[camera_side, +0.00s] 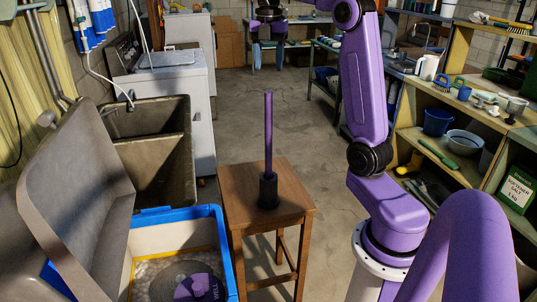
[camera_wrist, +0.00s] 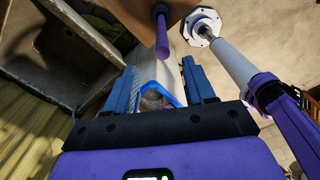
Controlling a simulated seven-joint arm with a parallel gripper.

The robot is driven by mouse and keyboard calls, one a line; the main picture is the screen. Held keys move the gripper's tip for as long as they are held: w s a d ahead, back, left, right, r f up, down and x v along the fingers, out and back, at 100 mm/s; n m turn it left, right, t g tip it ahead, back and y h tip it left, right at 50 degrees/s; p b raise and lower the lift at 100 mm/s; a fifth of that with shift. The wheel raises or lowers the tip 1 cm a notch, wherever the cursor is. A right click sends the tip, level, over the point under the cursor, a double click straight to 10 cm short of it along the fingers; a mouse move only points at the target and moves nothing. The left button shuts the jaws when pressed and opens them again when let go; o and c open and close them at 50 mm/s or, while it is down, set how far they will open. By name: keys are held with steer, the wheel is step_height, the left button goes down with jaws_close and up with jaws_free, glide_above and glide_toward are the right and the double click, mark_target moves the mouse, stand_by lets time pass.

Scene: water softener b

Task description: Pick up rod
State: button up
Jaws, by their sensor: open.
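The purple rod (camera_side: 268,135) stands upright in a dark round holder (camera_side: 268,190) on a wooden stool (camera_side: 238,203). In the wrist view the rod (camera_wrist: 161,35) shows near the top middle, beyond my fingertips and apart from them. My gripper (camera_side: 269,56) is high in the side view, fingers pointing down, above the rod's top in the picture. In the wrist view my gripper (camera_wrist: 160,85) is open, and nothing is held between its two blue fingers.
A blue-rimmed tub (camera_side: 228,260) with a raised grey lid (camera_side: 75,190) holds a purple-topped part (camera_side: 197,286), left of the stool. A sink (camera_side: 160,135) stands behind it. Shelves (camera_side: 455,125) line the right. Floor behind the stool is clear.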

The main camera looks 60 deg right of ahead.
mark_target(268, 105)
step_height(268, 105, down, 8)
steer(key=shift+r, duration=0.1)
steer(key=f, duration=0.2)
steer(key=a+f, duration=0.1)
steer(key=f, duration=0.1)
steer(key=shift+s+f, duration=0.1)
steer(key=shift+s, duration=0.2)
steer(key=shift+f, duration=0.7)
jaws_close()
